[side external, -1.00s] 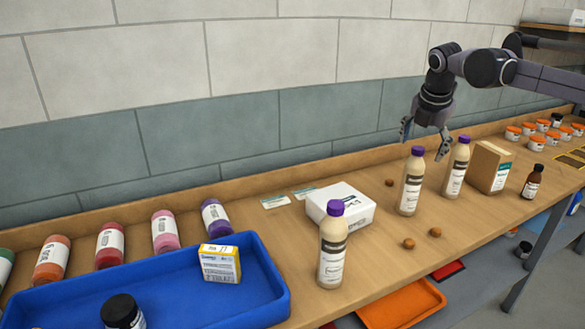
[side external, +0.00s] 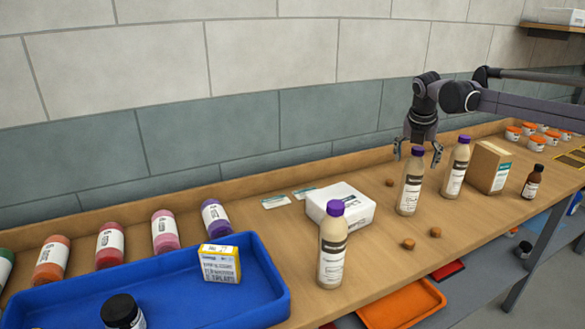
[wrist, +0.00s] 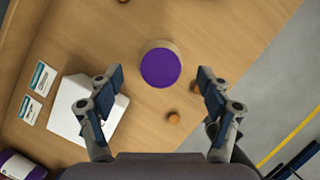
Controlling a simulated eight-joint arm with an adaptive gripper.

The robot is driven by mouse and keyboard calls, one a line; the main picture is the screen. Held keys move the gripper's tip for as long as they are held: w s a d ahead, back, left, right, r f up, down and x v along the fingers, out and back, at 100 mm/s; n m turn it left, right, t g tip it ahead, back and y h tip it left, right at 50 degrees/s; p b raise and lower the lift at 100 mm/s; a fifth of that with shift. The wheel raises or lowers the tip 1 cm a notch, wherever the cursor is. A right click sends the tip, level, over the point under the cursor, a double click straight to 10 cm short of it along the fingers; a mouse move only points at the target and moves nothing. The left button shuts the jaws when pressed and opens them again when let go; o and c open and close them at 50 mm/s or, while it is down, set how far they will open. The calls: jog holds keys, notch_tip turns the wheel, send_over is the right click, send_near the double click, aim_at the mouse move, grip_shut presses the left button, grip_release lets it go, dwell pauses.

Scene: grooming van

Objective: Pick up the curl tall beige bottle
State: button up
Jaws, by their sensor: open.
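Three tall beige bottles with purple caps stand upright on the wooden counter: one in the middle (side external: 411,193), one just right of it (side external: 456,170), and one nearer the front left (side external: 332,255). Their label text is too small to read. My gripper (side external: 418,156) is open, pointing down over the middle bottle, with its fingers on either side of the cap. In the wrist view, a round purple cap (wrist: 160,68) sits centred between the spread fingertips (wrist: 159,76), with a gap on both sides. The bottle's body is mostly hidden below its cap there.
A brown box (side external: 490,167) and amber bottle (side external: 532,182) stand right of the beige bottles. A white box (side external: 345,203) lies left. Several small brown balls (side external: 408,244) are scattered nearby. A blue tray (side external: 262,285) is at the front left. The wall is behind.

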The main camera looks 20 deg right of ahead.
aim_at(411, 182)
jog(key=shift+x, duration=1.9)
jog(key=shift+d+r, duration=0.1)
grip_shut()
